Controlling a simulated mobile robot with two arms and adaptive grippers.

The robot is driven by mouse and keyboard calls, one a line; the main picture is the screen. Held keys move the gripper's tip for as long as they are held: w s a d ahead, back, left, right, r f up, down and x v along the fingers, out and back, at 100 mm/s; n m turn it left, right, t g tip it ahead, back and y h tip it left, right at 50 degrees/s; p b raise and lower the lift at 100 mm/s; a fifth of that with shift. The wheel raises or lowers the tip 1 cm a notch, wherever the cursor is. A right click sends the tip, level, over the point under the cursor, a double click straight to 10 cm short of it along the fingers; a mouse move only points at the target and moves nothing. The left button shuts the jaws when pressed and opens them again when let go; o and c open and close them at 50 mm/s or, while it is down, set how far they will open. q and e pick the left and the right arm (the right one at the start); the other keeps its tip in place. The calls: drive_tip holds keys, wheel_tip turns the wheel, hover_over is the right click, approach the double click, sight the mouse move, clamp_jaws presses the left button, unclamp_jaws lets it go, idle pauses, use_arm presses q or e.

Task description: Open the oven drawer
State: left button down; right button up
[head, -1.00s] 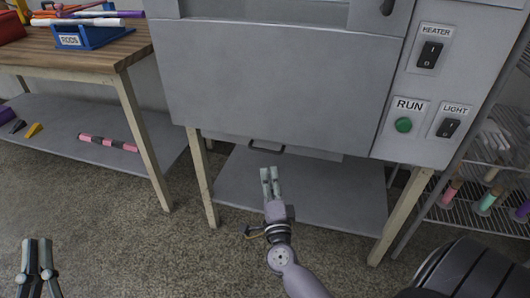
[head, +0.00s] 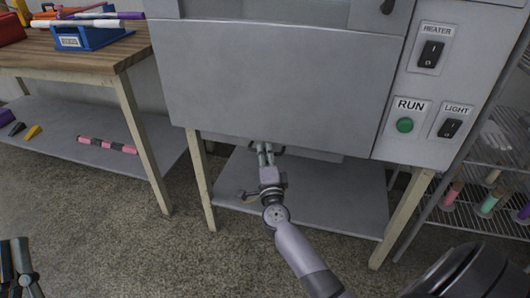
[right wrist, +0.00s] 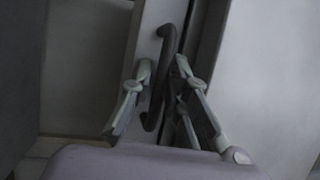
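The oven (head: 280,85) is a big grey cabinet. Its shallow drawer (head: 315,154) sits under the oven's front and looks closed. The drawer's dark handle (head: 281,149) is partly hidden behind my right gripper (head: 264,148) in the head view. In the right wrist view the curved handle (right wrist: 164,45) passes between the two fingers of my right gripper (right wrist: 163,66). The fingers stand apart, one on each side of the handle, with gaps showing. My left gripper (head: 12,242) is at the lower left corner, empty, its fingers apart, far from the drawer.
A lower shelf (head: 320,200) spans the oven's stand legs. A wooden table (head: 75,55) with a blue bin (head: 95,38) stands to the left. A wire rack (head: 470,215) with tubes stands to the right. Heater, run and light controls are on the oven's right side.

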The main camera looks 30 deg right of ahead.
clamp_jaws()
use_arm(q)
drive_tip(key=shift+w, duration=0.1)
use_arm(e)
drive_tip(key=shift+s+a, duration=0.1)
drive_tip(key=shift+a, duration=0.05)
idle(0.3)
